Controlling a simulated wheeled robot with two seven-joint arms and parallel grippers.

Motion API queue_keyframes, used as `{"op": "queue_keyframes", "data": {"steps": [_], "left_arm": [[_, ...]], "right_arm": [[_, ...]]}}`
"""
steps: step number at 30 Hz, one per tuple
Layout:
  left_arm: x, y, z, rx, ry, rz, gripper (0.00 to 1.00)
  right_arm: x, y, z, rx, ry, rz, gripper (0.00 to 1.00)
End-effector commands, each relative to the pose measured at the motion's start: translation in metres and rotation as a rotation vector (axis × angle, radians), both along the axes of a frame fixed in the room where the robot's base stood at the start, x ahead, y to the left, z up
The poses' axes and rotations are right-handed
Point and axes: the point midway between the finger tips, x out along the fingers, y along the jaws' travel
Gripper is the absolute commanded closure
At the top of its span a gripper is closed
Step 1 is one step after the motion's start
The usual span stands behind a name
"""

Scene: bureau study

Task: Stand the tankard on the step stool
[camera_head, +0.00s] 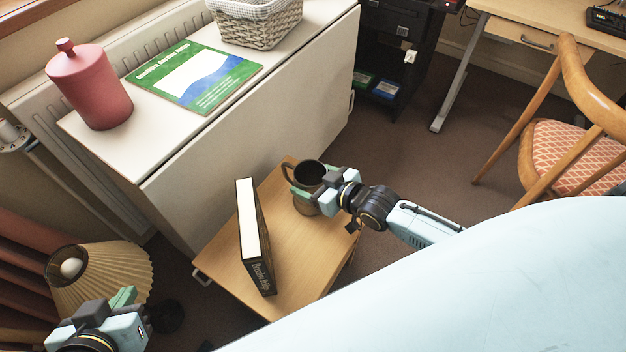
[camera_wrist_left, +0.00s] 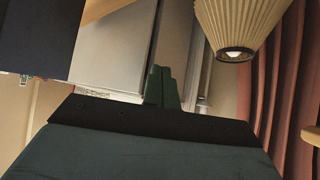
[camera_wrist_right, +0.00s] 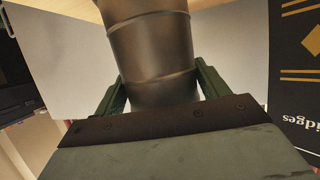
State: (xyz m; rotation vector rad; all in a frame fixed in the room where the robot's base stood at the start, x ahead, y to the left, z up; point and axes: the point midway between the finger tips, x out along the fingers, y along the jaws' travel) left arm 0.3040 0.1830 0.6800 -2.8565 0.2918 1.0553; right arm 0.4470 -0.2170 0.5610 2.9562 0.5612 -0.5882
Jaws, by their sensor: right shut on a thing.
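The dark metal tankard (camera_head: 310,174) is over the far right part of the wooden step stool (camera_head: 293,262), its open mouth up and its handle to the left. It looks about upright. My right gripper (camera_head: 318,192) is shut on its body from the right. In the right wrist view the tankard (camera_wrist_right: 152,50) sits between the two green fingers. I cannot tell whether its base touches the stool top. My left gripper (camera_head: 124,298) is low at the left by the lampshade, away from the stool, its fingers together and empty in the left wrist view (camera_wrist_left: 163,88).
A dark book (camera_head: 254,235) stands upright on the stool, left of the tankard. A pleated lampshade (camera_head: 105,275) is left; a wooden chair (camera_head: 570,150) is right.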

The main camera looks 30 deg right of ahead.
Motion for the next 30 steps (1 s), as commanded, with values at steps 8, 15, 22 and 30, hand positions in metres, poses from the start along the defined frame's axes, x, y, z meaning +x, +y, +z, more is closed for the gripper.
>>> {"op": "queue_keyframes", "data": {"steps": [8, 15, 22, 30], "left_arm": [[0.003, -0.001, 0.002, -0.004, -0.020, -0.002, 1.00], [0.002, -0.001, 0.002, -0.004, -0.019, -0.002, 1.00], [0.000, 0.000, 0.001, 0.000, -0.002, -0.001, 1.00], [-0.034, 0.016, -0.022, 0.057, 0.233, 0.022, 1.00]], "right_arm": [[0.000, 0.000, -0.002, 0.000, 0.000, 0.000, 0.15], [0.000, 0.000, -0.002, 0.000, 0.000, 0.000, 0.05], [-0.001, 0.000, 0.001, 0.000, 0.000, 0.000, 0.05], [-0.020, -0.008, 0.010, -0.001, 0.003, -0.001, 0.05]]}}
